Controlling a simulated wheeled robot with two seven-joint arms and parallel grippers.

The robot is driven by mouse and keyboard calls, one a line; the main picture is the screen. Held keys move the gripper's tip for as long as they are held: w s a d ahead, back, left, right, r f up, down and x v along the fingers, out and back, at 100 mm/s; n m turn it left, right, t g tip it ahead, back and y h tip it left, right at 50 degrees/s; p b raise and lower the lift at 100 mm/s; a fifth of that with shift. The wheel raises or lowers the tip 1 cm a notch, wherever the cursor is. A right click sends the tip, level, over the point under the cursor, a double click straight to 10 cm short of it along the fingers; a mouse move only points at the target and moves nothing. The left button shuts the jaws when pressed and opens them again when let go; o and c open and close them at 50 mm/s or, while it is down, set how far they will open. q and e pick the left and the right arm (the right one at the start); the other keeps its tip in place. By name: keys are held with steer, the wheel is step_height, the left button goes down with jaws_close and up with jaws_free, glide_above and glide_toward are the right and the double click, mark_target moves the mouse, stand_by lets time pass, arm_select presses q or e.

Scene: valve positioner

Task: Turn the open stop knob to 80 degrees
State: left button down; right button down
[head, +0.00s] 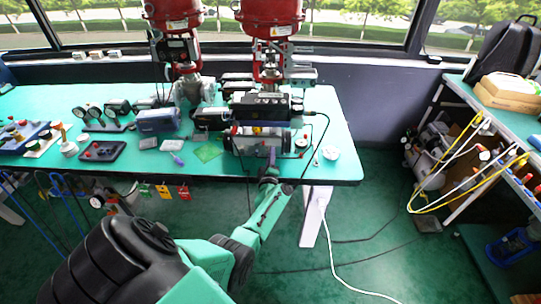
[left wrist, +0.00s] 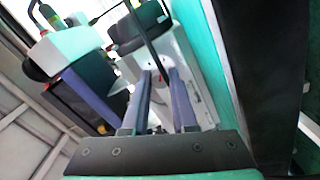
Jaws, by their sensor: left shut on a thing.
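The valve positioner unit (head: 262,104), a black box with a grey lower body (head: 243,143), stands at the right part of the teal bench below a red actuator. My left gripper (head: 271,154) reaches up to the front of this unit at the bench's front edge. In the left wrist view its two blue-grey fingers (left wrist: 158,80) are close together, with their tips against a pale panel (left wrist: 190,62). They are shut on a small part there, apparently the open stop knob, which the fingers hide. The knob's angle cannot be read. My right gripper is not in view.
Two red actuators (head: 270,12) stand over the bench (head: 330,120). A black cable (head: 318,140) hangs close by on the right.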

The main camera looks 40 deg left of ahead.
arm_select(q)
steer(key=shift+m, duration=1.2)
steer(key=c, duration=0.7)
jaws_free()
steer(key=p+v, duration=0.4)
steer(key=v, duration=0.1)
steer(key=shift+r, duration=0.3)
steer(key=p+v, duration=0.4)
steer(key=v, duration=0.5)
steer(key=shift+s+d+f, duration=0.2)
steer(key=shift+d+f, duration=0.05)
steer(key=shift+f, duration=0.1)
steer(key=shift+f, duration=0.1)
